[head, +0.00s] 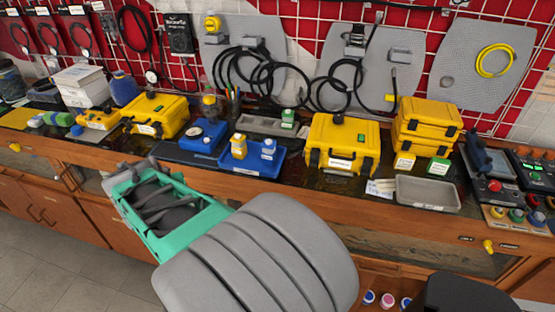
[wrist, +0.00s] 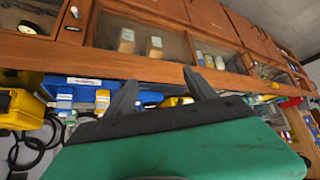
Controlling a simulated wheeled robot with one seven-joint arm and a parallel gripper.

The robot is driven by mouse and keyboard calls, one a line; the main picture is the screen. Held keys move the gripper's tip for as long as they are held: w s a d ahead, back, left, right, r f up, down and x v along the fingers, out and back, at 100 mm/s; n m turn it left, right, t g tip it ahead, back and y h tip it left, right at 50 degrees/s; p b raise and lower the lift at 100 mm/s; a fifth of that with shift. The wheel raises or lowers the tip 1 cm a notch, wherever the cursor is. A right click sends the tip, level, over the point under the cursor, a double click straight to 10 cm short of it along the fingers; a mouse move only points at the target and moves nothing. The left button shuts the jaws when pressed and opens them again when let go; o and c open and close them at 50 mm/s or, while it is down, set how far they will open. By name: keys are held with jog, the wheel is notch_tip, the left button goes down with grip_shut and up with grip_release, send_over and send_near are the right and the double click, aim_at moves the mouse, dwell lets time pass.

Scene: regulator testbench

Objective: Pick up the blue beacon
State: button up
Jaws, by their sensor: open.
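My gripper (head: 132,172) reaches toward the bench's front edge, left of centre in the head view, with its green body partly covering the cabinets. In the wrist view its two dark fingers (wrist: 160,88) stand apart with nothing between them. A dark-blue rounded object (head: 125,88) stands at the back left, beside white boxes; it may be the blue beacon, but I cannot tell for sure. A smaller blue piece (head: 76,130) lies nearer the front left edge. My gripper is apart from both.
Yellow cases (head: 155,115) and a larger yellow case (head: 341,145) stand on the bench. A blue tray (head: 262,168) holds small bottles. A grey tray (head: 427,194) lies at right. In the wrist view, wooden cabinets (wrist: 150,20) and the bench edge (wrist: 60,55) are close.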

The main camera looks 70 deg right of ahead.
aim_at(267, 151)
jog(key=s+d+f+m+g+h, duration=0.1)
jog(key=s+d, duration=0.3)
jog(key=d, duration=0.5)
jog(key=s+d+f+m+g+h+b, duration=0.1)
jog(key=s+d+m+h, duration=0.3)
jog(key=d, duration=0.5)
jog(key=s+d+f+m+g+h+b, duration=0.1)
jog(key=s+d+m+g+h, duration=0.1)
jog(key=s+d, duration=0.4)
jog(key=shift+s+d+f+m+h, duration=0.1)
jog(key=shift+d+m+h, duration=0.1)
jog(key=shift+d, duration=0.35)
jog(key=shift+w+d+f+m+h, duration=0.1)
jog(key=shift+d+f+m, duration=0.1)
jog(key=shift+d, duration=0.3)
jog(key=shift+s+d+f+m+h, duration=0.1)
jog(key=shift+d+m, duration=0.1)
jog(key=shift+d, duration=0.35)
jog(key=p+x, duration=0.1)
jog(key=x, duration=0.5)
jog(key=shift+w+d+f, duration=0.2)
jog(key=shift+d+f, duration=0.05)
jog(key=shift+f, duration=0.05)
grip_shut()
